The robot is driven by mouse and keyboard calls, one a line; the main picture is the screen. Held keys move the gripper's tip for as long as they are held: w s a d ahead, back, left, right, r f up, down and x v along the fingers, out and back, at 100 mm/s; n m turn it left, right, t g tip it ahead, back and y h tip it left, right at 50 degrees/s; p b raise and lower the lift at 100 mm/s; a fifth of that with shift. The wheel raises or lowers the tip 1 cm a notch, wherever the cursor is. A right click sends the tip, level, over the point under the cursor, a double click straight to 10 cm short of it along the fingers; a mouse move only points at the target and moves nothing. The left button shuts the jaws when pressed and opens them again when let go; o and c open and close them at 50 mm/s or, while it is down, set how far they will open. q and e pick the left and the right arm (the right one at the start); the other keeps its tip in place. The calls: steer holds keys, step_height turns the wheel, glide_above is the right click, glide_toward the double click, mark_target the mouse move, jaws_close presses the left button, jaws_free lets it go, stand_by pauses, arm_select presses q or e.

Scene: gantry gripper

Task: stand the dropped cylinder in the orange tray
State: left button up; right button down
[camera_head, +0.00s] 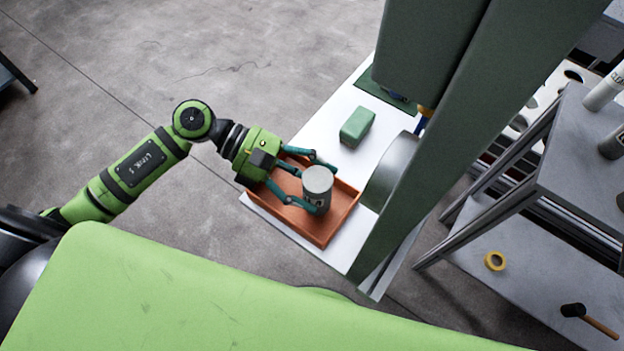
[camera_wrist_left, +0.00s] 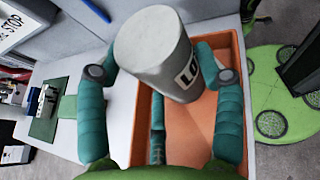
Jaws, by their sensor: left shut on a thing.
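The cylinder (camera_head: 317,181) is grey with a dark label and stands about upright between the fingers of my left gripper (camera_head: 318,184). In the left wrist view the cylinder (camera_wrist_left: 155,48) shows its pale end and a black-on-white label, with the left gripper's teal fingers (camera_wrist_left: 160,80) on both sides of it. The left gripper is shut on the cylinder, over the orange tray (camera_head: 342,222). The tray also shows in the left wrist view (camera_wrist_left: 187,130). I cannot tell whether the cylinder's base touches the tray floor. My right gripper is not in view.
The tray lies on a white table (camera_head: 345,112). A green block (camera_head: 357,126) lies behind it. A big dark green upright (camera_head: 455,130) stands close on the right. Farther right, a grey shelf (camera_head: 575,150) holds cylinders, a yellow ring (camera_head: 495,261) and a hammer (camera_head: 574,310).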

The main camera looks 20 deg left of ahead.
arm_select(q)
steer(key=shift+f, duration=0.8)
steer(key=o, duration=1.6)
steer(key=shift+f, duration=0.1)
steer(key=shift+o, duration=0.3)
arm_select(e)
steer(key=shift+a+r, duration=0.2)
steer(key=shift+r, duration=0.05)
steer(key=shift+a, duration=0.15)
arm_select(q)
steer(key=shift+a, duration=0.1)
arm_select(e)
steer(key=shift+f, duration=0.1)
arm_select(q)
steer(key=shift+a, duration=0.3)
steer(key=b+v, duration=0.4)
steer(key=v, duration=0.6)
steer(key=shift+a, duration=0.2)
steer(key=shift+a+r, duration=0.3)
steer(key=shift+r, duration=0.1)
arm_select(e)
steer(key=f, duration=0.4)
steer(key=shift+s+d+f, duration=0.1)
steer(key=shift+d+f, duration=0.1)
